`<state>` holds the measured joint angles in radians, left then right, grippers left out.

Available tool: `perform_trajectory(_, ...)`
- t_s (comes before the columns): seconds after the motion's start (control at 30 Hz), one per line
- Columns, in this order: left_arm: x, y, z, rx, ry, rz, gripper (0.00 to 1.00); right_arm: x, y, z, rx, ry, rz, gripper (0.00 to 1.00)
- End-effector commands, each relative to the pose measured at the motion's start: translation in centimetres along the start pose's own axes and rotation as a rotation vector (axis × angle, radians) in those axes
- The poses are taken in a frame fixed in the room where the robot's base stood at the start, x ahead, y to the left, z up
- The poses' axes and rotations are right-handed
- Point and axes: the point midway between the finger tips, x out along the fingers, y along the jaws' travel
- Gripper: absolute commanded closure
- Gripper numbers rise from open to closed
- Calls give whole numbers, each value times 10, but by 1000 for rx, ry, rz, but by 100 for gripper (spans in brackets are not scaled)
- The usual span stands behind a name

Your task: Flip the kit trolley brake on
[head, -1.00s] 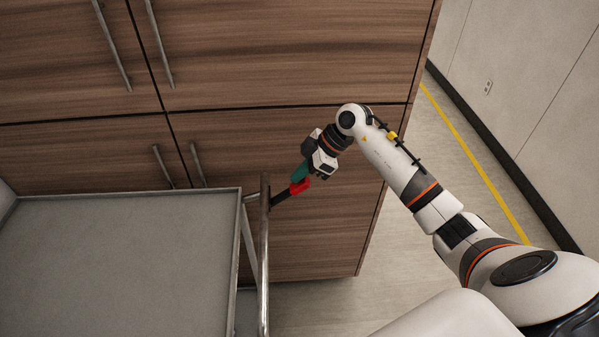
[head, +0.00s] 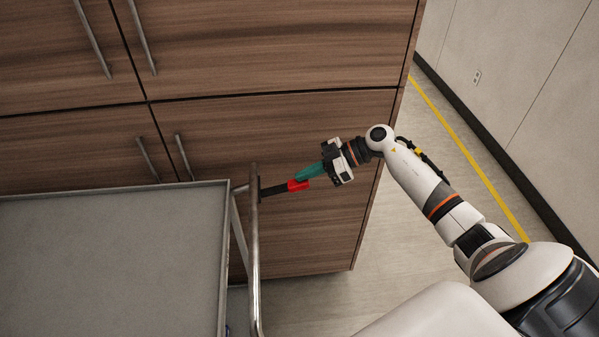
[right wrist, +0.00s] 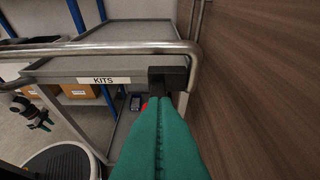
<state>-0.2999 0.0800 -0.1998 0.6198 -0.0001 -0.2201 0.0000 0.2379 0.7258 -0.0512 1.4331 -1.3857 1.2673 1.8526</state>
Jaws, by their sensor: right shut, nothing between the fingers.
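The kit trolley (head: 224,262) is a grey tray with a metal tube rail at its right end; a KITS label shows on it in the right wrist view (right wrist: 103,80). The brake lever (head: 275,192), black with a red end, sticks out to the right from the rail. My right gripper (head: 299,177) has teal fingers, shut and empty, at the red end; I cannot tell whether they touch it. In the right wrist view the fingers (right wrist: 160,125) hide most of the red, below the lever's black mount (right wrist: 168,80). My left gripper (right wrist: 44,122) is small there; its opening is unclear.
A wooden cabinet (head: 300,130) with metal handles stands close behind the trolley and lever. Free floor (head: 385,240) lies to the right, up to the wall with a yellow line. The right wrist view shows cardboard boxes (right wrist: 75,95) on a shelf beyond the trolley.

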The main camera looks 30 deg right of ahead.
Motion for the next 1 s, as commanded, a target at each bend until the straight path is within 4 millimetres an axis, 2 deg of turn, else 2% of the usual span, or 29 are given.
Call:
perform_trajectory(0.03,12,0,-1,0,0,0,64,3,0,-14,7,-42,-1,100)
perform_trajectory(0.4,66,-2,-6,0,0,-1,64,13,0,-56,3,-373,0,100)
perform_trajectory(0.7,98,-2,-9,0,0,-1,64,21,0,-72,0,-549,0,100)
perform_trajectory(1.0,108,-2,-10,0,-1,-1,64,25,0,-75,-1,-619,3,100)
